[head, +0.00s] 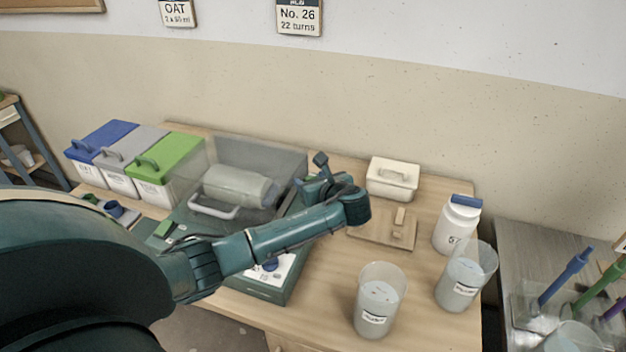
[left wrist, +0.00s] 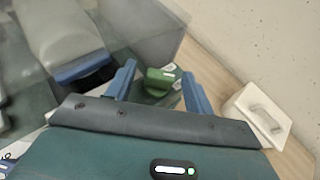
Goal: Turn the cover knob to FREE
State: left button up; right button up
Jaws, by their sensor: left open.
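A green knob (left wrist: 158,82) with small pale marks lies between the two blue fingers of my left gripper (left wrist: 158,88) in the left wrist view. The fingers are apart; I cannot tell whether they touch it. The marks are too small to read. In the head view my left gripper (head: 314,174) is at the right end of the machine's clear cover (head: 275,160) and hides this knob. A grey drum (head: 236,186) lies under the cover, which looks shut. A blue knob (head: 270,265) sits on the machine's white front panel. My right gripper is not in view.
A cream lidded box (head: 392,179) stands close to the right of my gripper. A wooden board (head: 384,232), a white bottle (head: 457,222) and two clear buckets (head: 380,300) (head: 465,276) stand on the right of the table. Blue, grey and green bins (head: 165,165) stand left.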

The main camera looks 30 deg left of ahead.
pick_arm(q)
jog(key=shift+c, duration=0.3)
jog(key=c, duration=0.9)
